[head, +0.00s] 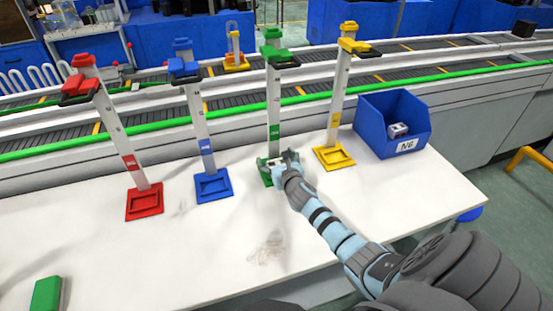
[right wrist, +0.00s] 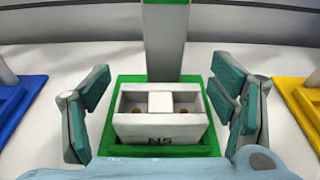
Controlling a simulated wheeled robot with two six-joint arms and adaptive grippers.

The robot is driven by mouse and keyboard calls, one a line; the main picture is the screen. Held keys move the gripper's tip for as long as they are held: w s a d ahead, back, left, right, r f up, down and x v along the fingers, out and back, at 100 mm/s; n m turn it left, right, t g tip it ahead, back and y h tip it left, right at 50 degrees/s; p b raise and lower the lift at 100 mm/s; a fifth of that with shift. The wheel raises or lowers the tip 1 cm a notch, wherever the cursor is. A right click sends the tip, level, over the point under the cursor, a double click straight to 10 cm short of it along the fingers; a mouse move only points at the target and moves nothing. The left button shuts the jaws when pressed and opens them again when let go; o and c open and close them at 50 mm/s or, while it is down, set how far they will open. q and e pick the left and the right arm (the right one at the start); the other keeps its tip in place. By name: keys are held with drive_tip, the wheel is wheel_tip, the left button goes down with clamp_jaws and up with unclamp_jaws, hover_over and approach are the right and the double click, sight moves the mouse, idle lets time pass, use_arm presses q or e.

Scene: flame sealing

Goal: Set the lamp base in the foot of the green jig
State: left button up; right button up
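The green jig (head: 274,105) stands near the back edge of the white table, its post upright. A white lamp base (right wrist: 160,128) marked N5 sits within the green square foot (right wrist: 112,135) in the right wrist view, and looks level. My right gripper (head: 281,163) is at this foot. In the right wrist view the gripper (right wrist: 160,76) is open, one finger on each side of the lamp base, with gaps to both. The underside of the lamp base is hidden. My left gripper is not in view.
Red (head: 145,200), blue (head: 213,185) and yellow (head: 334,156) jig feet stand alongside. A green block (head: 46,294) lies front left. A conveyor runs behind. The table's front middle is clear.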

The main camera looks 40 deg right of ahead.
drive_tip(key=shift+s, duration=0.1)
drive_tip(key=v, duration=1.1)
drive_tip(key=shift+s+a, duration=0.2)
drive_tip(key=shift+s, duration=0.15)
